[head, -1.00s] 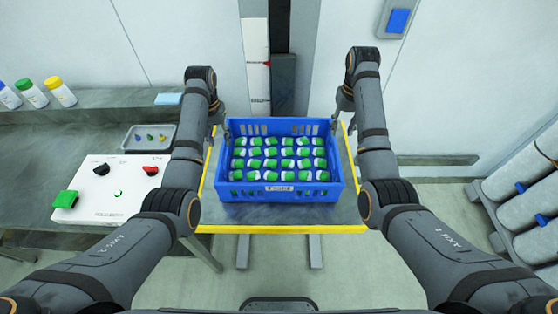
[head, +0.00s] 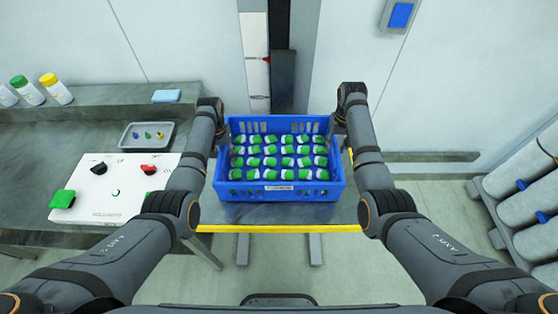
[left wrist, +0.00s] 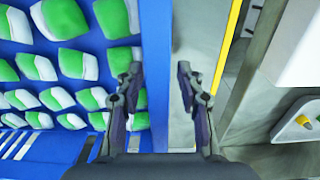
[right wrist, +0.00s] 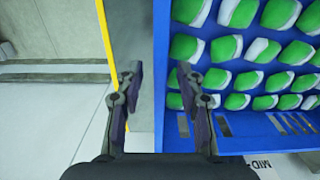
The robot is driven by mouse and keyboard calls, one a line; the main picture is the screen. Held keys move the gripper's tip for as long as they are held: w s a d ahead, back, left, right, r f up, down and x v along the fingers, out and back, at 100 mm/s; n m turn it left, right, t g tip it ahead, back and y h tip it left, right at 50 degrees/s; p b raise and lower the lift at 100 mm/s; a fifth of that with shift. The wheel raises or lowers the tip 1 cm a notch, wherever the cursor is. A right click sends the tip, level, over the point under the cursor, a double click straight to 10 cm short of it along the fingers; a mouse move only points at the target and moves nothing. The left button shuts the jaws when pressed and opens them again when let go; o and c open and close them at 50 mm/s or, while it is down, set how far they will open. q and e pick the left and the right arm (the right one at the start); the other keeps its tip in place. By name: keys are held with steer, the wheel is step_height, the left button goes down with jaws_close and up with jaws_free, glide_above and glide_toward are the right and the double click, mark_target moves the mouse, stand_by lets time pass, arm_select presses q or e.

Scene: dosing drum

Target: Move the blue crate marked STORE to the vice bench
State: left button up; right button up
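The blue crate (head: 280,188) stands on a yellow-edged table (head: 280,215) in the head view, filled with rows of green-and-white items. My right gripper (right wrist: 159,85) is open around the opposite side wall (right wrist: 162,40). Both fingertip pairs stand apart, with no clear grip on the walls. In the head view the fingertips are hidden by the arms and crate.
At left, a grey bench (head: 40,140) holds a control box (head: 118,185) with a green button, a small tray (head: 146,135) and bottles (head: 57,88). Large white cylinders (head: 525,190) lie in a rack at right. A dark post (head: 282,80) stands behind the table.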

arm_select(q)
steer(key=shift+s+r, duration=0.1)
steer(key=shift+c, duration=1)
arm_select(e)
steer(key=shift+s+r, duration=0.1)
steer(key=shift+s, duration=0.05)
steer(key=shift+c, duration=1)
arm_select(q)
jaws_close()
arm_select(e)
jaws_close()
